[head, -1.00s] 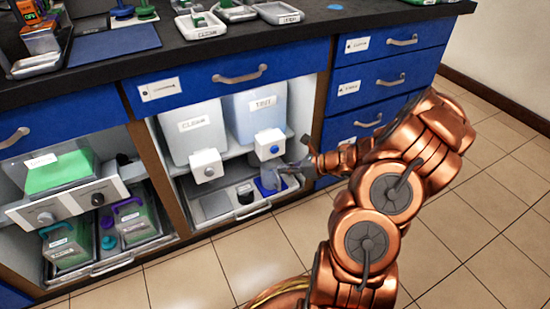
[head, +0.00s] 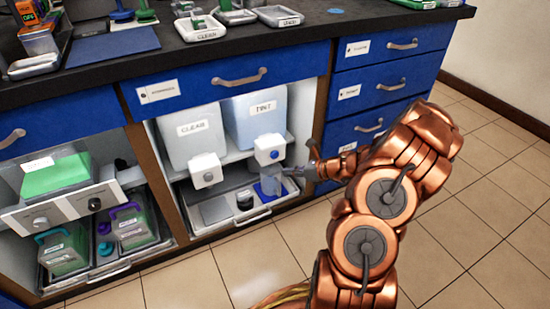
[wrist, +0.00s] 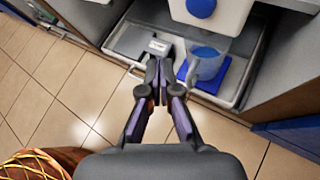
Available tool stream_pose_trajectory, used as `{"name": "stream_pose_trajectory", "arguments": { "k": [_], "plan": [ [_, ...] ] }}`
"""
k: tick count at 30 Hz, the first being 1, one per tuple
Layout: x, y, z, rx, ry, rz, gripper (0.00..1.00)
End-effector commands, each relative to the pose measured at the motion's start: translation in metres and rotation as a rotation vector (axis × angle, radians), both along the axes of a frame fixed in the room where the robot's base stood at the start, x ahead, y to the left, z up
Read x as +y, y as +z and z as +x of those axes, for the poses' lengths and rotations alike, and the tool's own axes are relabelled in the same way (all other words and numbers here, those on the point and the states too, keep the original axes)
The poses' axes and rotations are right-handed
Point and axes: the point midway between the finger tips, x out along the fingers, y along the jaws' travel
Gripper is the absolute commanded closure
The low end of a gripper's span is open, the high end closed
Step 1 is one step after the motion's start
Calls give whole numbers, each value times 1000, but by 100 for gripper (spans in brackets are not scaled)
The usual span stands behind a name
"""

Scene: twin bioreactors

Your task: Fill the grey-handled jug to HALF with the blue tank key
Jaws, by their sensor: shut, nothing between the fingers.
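The clear jug (wrist: 207,64) stands on a blue pad (wrist: 228,82) in the tray under the TINT tank (head: 262,106). It shows blue liquid; the exact level is hard to read. It also shows in the head view (head: 272,184), partly behind my gripper; its grey handle is not clear. The blue tank key (head: 274,155) is on the white tap block above the jug, and shows at the top of the wrist view (wrist: 201,7). My gripper (wrist: 160,66) is shut and empty, left of the jug in the wrist view and below the key.
The CLEAR tank (head: 190,136) with its grey key (head: 208,176) stands to the left. Cabinet walls flank the bay; the floor in front is open.

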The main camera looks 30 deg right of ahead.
Motion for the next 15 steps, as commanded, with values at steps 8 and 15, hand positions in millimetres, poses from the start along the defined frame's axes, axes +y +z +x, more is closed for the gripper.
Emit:
{"name": "stream_pose_trajectory", "arguments": {
  "k": [8,15],
  "plan": [
    [-1,0,33,-1,4,0,100],
    [-3,1,52,2,-1,5,100]
  ]
}}
